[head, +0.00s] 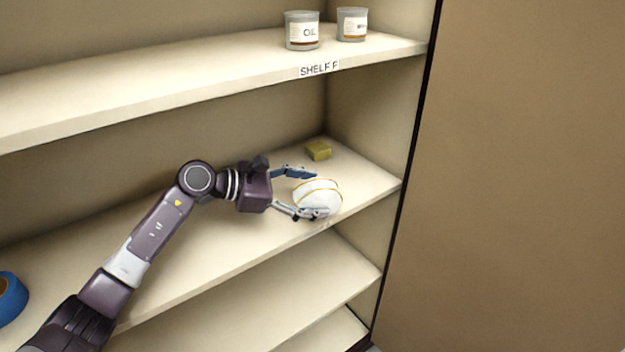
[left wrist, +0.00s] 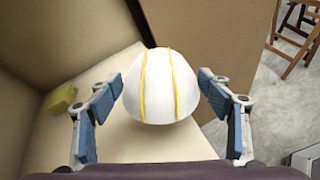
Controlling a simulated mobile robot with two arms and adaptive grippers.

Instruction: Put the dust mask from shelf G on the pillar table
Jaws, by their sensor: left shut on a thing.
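The dust mask (head: 318,192) is white and rounded with yellow straps. It is at the right part of the shelf (head: 215,255) below the one labelled SHELF F. My left gripper (head: 307,194) reaches in from the left and is shut on the mask, one finger on each side. The mask also shows in the left wrist view (left wrist: 160,88) between the two blue-padded fingers of my left gripper (left wrist: 161,92). I cannot tell whether the mask touches the shelf. The label of this shelf is not readable. My right gripper and the pillar table are not in view.
A yellow-green block (head: 318,150) lies behind the mask near the back corner. Shelf F (head: 200,85) above holds an oil tin (head: 301,31) and another tin (head: 351,24). A blue tape roll (head: 10,298) is at far left. A wooden stool (left wrist: 298,35) stands beyond the shelf.

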